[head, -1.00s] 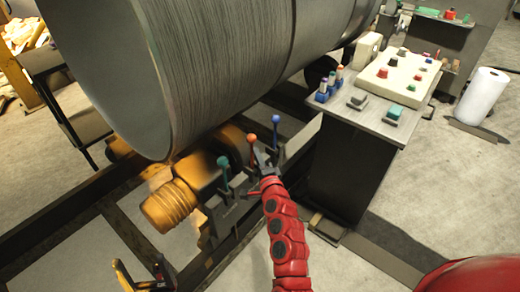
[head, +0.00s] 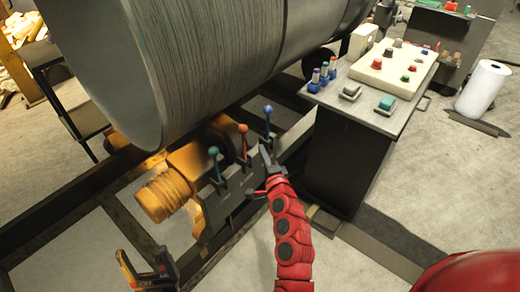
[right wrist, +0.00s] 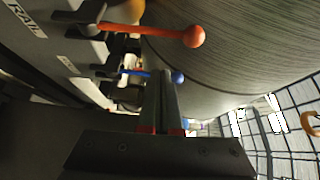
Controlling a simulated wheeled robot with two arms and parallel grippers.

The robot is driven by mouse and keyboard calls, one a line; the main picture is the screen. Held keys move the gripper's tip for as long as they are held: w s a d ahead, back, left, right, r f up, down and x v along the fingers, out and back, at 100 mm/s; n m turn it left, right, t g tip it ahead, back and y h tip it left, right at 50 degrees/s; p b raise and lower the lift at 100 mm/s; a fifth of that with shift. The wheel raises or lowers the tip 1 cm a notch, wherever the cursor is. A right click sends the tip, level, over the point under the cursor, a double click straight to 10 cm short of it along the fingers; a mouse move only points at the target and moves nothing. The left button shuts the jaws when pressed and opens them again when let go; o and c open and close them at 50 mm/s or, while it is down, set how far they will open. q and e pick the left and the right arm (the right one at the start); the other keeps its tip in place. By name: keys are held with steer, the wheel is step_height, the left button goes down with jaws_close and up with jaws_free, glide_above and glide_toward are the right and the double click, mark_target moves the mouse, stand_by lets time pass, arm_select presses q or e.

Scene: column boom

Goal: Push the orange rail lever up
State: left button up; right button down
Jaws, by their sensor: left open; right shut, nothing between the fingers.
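The orange lever (head: 243,129) has a round knob and stands between a teal lever (head: 213,151) and a blue lever (head: 267,110) on a grey bracket; all three stand at a similar angle. My right gripper (head: 263,150) is shut and empty, just right of the orange lever and below the blue knob. In the right wrist view, the orange lever (right wrist: 190,36) lies above the shut fingers (right wrist: 166,75), with a visible gap to its knob. The blue knob (right wrist: 178,78) shows close to the fingertips. My left gripper (head: 146,262) is open at lower left, away from the levers.
A large grey drum (head: 200,70) hangs close above and behind the levers. A yellow ribbed motor part (head: 165,192) is left of them. A control desk (head: 385,85) with coloured buttons stands at right. The wrist view shows a RAIL label (right wrist: 26,17).

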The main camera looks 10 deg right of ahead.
steer(key=s, duration=0.8)
steer(key=shift+b, duration=0.3)
steer(key=shift+s, duration=0.1)
